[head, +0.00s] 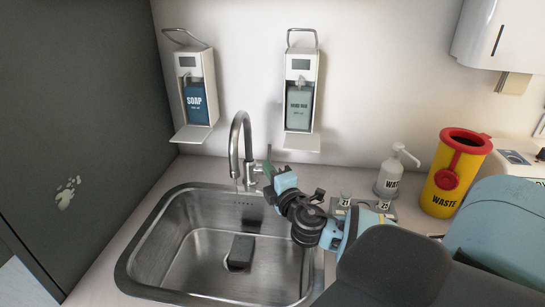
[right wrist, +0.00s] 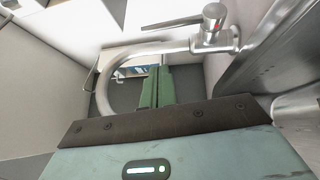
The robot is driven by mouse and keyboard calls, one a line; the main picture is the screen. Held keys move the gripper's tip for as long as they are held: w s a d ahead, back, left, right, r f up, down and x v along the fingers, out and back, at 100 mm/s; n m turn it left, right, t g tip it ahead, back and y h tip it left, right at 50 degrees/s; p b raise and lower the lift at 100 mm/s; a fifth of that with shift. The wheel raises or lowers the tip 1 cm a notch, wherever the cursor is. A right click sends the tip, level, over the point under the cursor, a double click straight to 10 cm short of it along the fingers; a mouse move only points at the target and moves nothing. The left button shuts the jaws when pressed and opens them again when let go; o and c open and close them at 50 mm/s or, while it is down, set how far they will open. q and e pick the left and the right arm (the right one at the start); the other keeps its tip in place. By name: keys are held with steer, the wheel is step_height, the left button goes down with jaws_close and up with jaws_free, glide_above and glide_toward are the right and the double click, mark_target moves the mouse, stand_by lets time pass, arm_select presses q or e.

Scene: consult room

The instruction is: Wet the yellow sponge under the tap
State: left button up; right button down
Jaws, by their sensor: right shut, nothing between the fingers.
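The chrome tap (head: 240,150) stands at the back of the steel sink (head: 150,245), its curved spout over the basin. No yellow sponge shows. My left gripper is out of view.
A soap dispenser (head: 196,95) and a second dispenser (head: 300,90) hang on the wall behind. A white pump bottle (head: 389,182) and a yellow waste bin (head: 450,185) with a red rim stand right of the sink. A dark panel (head: 70,110) closes off the left.

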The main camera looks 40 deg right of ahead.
mark_target(270, 159)
steer(key=w+d, duration=0.3)
steer(key=d, duration=0.1)
steer(key=shift+w+r, duration=0.3)
steer(key=shift+w, duration=0.05)
steer(key=shift+d, duration=0.1)
